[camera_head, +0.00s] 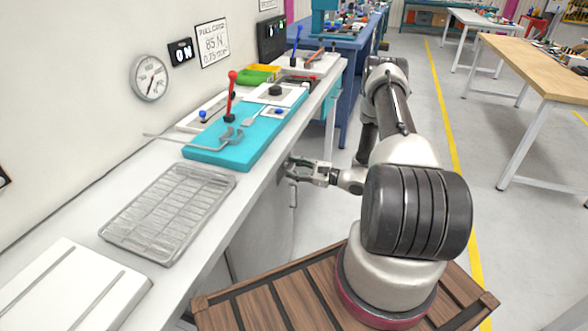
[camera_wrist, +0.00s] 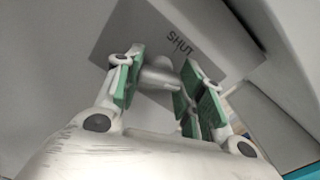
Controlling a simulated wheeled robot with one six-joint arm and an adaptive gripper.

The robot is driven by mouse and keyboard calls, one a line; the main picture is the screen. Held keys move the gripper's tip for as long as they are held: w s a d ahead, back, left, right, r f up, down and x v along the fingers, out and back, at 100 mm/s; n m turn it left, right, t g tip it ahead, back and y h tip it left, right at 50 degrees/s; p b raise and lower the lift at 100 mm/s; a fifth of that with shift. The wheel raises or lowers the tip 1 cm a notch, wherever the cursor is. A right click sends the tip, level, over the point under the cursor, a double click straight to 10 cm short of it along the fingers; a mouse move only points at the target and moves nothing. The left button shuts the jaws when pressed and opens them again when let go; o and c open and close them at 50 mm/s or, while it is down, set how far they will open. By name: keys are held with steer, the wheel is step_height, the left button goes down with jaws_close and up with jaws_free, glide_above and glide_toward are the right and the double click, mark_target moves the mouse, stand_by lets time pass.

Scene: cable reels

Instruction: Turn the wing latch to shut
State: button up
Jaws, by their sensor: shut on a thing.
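The wing latch (camera_wrist: 158,74) is a rounded pale metal piece in the wrist view. Which way the wing points is hard to tell behind the pads. In the head view my gripper (camera_head: 294,169) reaches to the cabinet front (camera_head: 262,222) just below the bench edge. The latch cannot be made out there.
The white bench (camera_head: 160,165) above my gripper carries a wire rack (camera_head: 170,212), a teal fixture board (camera_head: 225,150) with a red-handled lever (camera_head: 231,95), and a yellow-green tray (camera_head: 262,73). A wooden table (camera_head: 535,65) stands at right. Open floor lies between.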

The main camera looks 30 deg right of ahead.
steer(key=n, duration=1.3)
steer(key=shift+n, duration=0.4)
steer(key=o, duration=1)
steer(key=v, duration=1.2)
